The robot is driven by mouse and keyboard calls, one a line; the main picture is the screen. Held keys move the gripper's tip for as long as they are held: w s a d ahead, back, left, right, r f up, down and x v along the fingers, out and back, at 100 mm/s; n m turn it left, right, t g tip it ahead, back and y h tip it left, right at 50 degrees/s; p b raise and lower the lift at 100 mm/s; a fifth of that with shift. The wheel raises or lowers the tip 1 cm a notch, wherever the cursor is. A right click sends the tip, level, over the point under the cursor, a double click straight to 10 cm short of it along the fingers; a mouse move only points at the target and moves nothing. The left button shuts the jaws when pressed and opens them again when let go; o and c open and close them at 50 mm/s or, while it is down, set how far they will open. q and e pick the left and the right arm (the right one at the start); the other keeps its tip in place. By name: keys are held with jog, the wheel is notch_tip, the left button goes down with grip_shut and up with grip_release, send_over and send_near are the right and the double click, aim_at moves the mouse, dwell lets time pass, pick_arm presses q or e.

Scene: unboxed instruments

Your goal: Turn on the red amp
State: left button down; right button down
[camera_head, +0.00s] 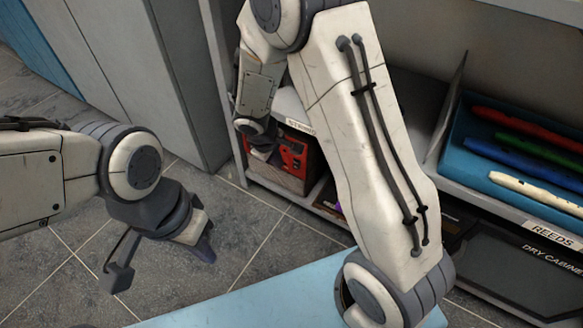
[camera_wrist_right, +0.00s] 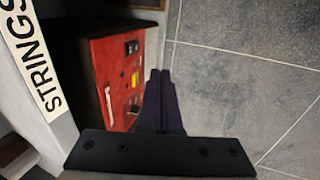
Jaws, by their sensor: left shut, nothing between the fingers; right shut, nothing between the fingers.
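The red amp (camera_head: 293,158) sits low in a shelf bay, partly hidden by my right gripper and arm in the head view. In the right wrist view its red face (camera_wrist_right: 101,62) carries a black switch (camera_wrist_right: 131,47), a yellow part (camera_wrist_right: 134,79) and a pale bar (camera_wrist_right: 109,103). My right gripper (camera_head: 272,153) is shut and empty, in front of the amp. In the right wrist view its fingertips (camera_wrist_right: 160,74) lie just beside the face; contact cannot be told. My left gripper (camera_head: 207,252) is shut and empty above the floor, away from the amp.
A "STRINGS" label (camera_wrist_right: 31,55) marks the shelf edge by the amp. A blue tray (camera_head: 480,150) with several coloured instruments is on the right shelf, above a dark "DRY CABINET" case (camera_head: 520,270). A grey cabinet (camera_head: 150,70) stands at left. The tiled floor (camera_head: 240,235) is open.

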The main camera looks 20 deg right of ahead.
aim_at(296, 165)
jog(key=w+d+f+b, duration=0.4)
jog(key=d+f+b, duration=0.1)
jog(key=f, duration=0.5)
jog(key=shift+w+d+b, duration=0.2)
jog(key=shift+d+b, duration=0.2)
jog(key=shift+b, duration=0.25)
jog(key=shift+w+d, duration=0.15)
jog(key=shift+r, duration=0.1)
